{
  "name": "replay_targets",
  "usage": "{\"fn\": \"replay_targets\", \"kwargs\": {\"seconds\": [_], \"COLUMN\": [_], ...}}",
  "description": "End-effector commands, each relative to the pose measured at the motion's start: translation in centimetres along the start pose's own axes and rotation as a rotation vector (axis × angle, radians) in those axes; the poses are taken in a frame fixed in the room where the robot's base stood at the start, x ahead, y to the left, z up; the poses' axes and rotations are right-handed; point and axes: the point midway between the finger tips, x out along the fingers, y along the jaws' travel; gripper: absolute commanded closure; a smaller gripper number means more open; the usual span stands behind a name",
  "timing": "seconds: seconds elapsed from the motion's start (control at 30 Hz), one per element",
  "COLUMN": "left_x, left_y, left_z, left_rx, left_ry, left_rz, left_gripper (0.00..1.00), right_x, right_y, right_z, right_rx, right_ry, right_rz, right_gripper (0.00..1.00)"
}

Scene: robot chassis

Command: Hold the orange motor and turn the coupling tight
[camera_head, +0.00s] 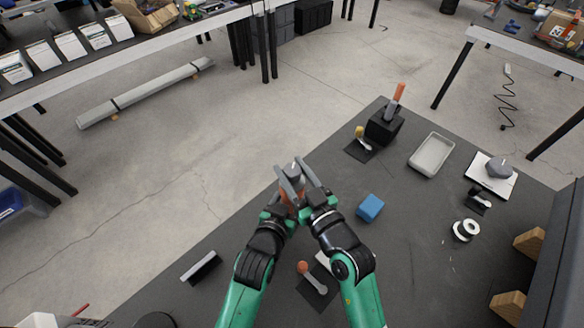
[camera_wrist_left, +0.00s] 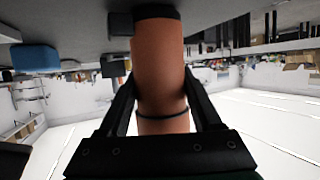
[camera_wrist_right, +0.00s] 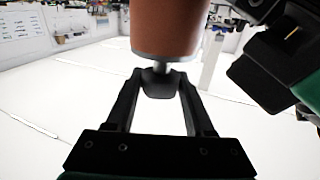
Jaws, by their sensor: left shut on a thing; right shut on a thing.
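The orange motor (camera_wrist_left: 160,70) is a smooth cylinder with a dark ring round it. My left gripper (camera_wrist_left: 158,105) is shut on it, one finger on each side. The motor also shows in the right wrist view (camera_wrist_right: 168,28), with a short light shaft at its end. The grey coupling (camera_wrist_right: 158,82) sits at that shaft, and my right gripper (camera_wrist_right: 157,90) is shut on it. In the head view both grippers meet above the dark bench top, and their fingers largely hide the motor (camera_head: 291,193). How tightly the coupling sits cannot be seen.
A blue block (camera_head: 370,207) lies right of my right gripper. A black holder with an orange handle (camera_head: 384,126), a grey tray (camera_head: 447,147) and a tape roll (camera_head: 466,231) stand farther right. An orange-knobbed lever (camera_head: 312,278) lies between my forearms. The bench edge is close on the left.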

Motion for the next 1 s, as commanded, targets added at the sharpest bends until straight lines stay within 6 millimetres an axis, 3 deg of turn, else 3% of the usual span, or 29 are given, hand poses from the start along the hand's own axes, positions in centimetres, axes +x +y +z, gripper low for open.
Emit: {"fn": "replay_targets", "kwargs": {"seconds": [0.07,0.1,0.23,0.53,0.67,1.0], "left_x": [0.1,0.1,0.1,0.1,0.1,0.1], "left_y": [-0.1,-0.1,-0.1,-0.1,-0.1,-0.1], "left_z": [0.8,0.8,0.8,0.8,0.8,0.8], "left_rx": [-0.002,-0.002,-0.001,0.0,0.0,0.0], "left_ry": [-0.019,-0.019,-0.019,-0.019,-0.019,-0.019], "left_rz": [-0.002,-0.002,-0.002,-0.002,-0.002,-0.002], "left_gripper": [1.0,1.0,1.0,1.0,1.0,1.0], "right_x": [0.0,0.0,0.0,-0.1,-1.0,-8.4], "right_y": [0.1,0.1,0.0,0.0,0.0,0.2], "right_z": [0.3,0.3,0.2,0.1,0.2,0.2], "right_rx": [-0.001,-0.002,-0.001,-0.001,-0.001,-0.001], "right_ry": [-0.006,-0.006,-0.005,-0.003,-0.002,-0.003], "right_rz": [0.001,0.0,0.0,-0.001,-0.001,0.002], "right_gripper": [1.0,0.39,0.16,0.16,0.16,0.16]}}
